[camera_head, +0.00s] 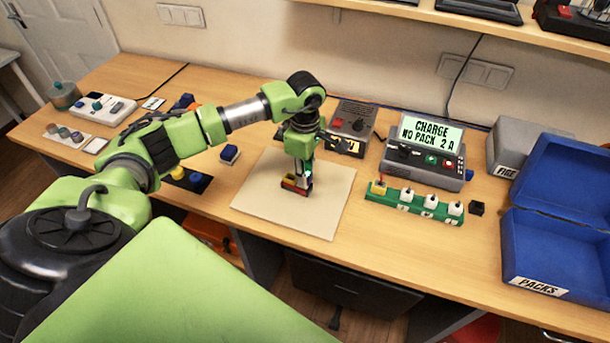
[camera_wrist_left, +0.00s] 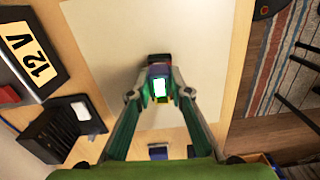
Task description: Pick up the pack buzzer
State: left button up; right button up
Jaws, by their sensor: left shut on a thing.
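My left gripper (camera_head: 300,176) points down over the beige mat (camera_head: 262,203) on the bench. It is shut on a small dark box with red, yellow and green parts, which looks like the pack buzzer (camera_head: 293,186). In the left wrist view my left gripper (camera_wrist_left: 160,98) has its two fingers on either side of the pack buzzer (camera_wrist_left: 159,71), whose bright white face shows between them. The fingers hide part of it. I cannot tell whether its underside touches the mat. My right gripper is not in view.
Right of the mat are a green rack (camera_head: 412,208) with white-topped pieces, a charger (camera_head: 428,163) reading "CHARGE NO PACK 2 A", and an open blue case (camera_head: 548,258) labelled "PACKS". A grey box (camera_head: 352,122) stands behind the mat. A blue-topped block (camera_head: 229,154) lies to its left.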

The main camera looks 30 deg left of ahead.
pick_arm(q)
jog(key=shift+r+b, duration=0.45)
jog(key=shift+b, duration=0.1)
jog(key=s+d+r+b, duration=0.5)
jog(key=s+d+r, duration=0.4)
jog(key=r, duration=0.3)
jog(key=shift+s+d+b, duration=0.25)
jog(key=shift+s+b, duration=0.05)
jog(key=shift+s, duration=0.4)
